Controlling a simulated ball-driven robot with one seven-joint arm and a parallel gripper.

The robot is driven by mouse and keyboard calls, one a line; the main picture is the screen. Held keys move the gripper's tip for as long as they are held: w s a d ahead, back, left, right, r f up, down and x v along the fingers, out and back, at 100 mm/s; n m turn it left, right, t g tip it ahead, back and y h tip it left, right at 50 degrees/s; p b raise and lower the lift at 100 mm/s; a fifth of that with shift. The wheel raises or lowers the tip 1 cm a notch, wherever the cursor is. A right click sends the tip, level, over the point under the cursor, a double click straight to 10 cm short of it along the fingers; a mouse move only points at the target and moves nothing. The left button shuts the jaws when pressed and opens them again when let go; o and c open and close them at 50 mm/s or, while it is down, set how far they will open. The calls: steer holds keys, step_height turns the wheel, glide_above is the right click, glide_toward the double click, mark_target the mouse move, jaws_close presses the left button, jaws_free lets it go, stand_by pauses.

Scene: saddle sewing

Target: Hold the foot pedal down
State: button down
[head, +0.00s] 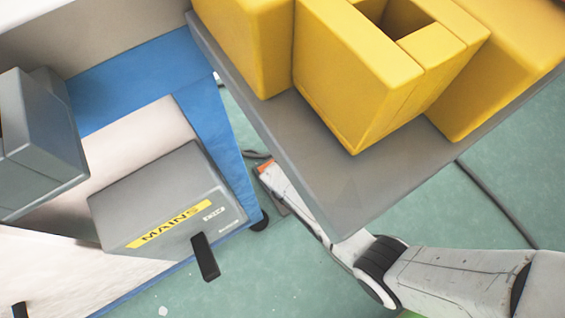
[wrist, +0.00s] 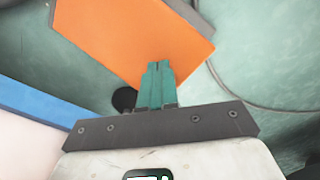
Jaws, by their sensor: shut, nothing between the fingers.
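The foot pedal (wrist: 130,35) looks like a flat orange plate with a dark edge in the wrist view, lying tilted beyond my fingers. My gripper (wrist: 157,66) is shut and empty; its teal fingers overlap the plate's near edge in that view. I cannot tell whether the fingertips touch the plate or how far down it is pressed. In the head view only a small orange patch (head: 266,168) shows at the far end of my arm, beside the grey tabletop edge; the fingers cannot be made out there.
A grey tabletop (head: 345,200) bearing yellow blocks (head: 350,70) overhangs part of my arm. At left, a grey box marked MAINS (head: 165,200) with a black lever (head: 205,257) stands on a blue-edged bench (head: 150,75). Cables run over the green floor (head: 290,285).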

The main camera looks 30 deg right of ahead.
steer(key=shift+f, duration=0.15)
steer(key=shift+f+b, duration=1.1)
steer(key=shift+f, duration=0.5)
stand_by(0.9)
step_height(320, 180, up, 6)
steer(key=p, duration=0.6)
steer(key=shift+r, duration=0.1)
step_height(320, 180, up, 11)
steer(key=p, duration=0.6)
steer(key=shift+p, duration=0.3)
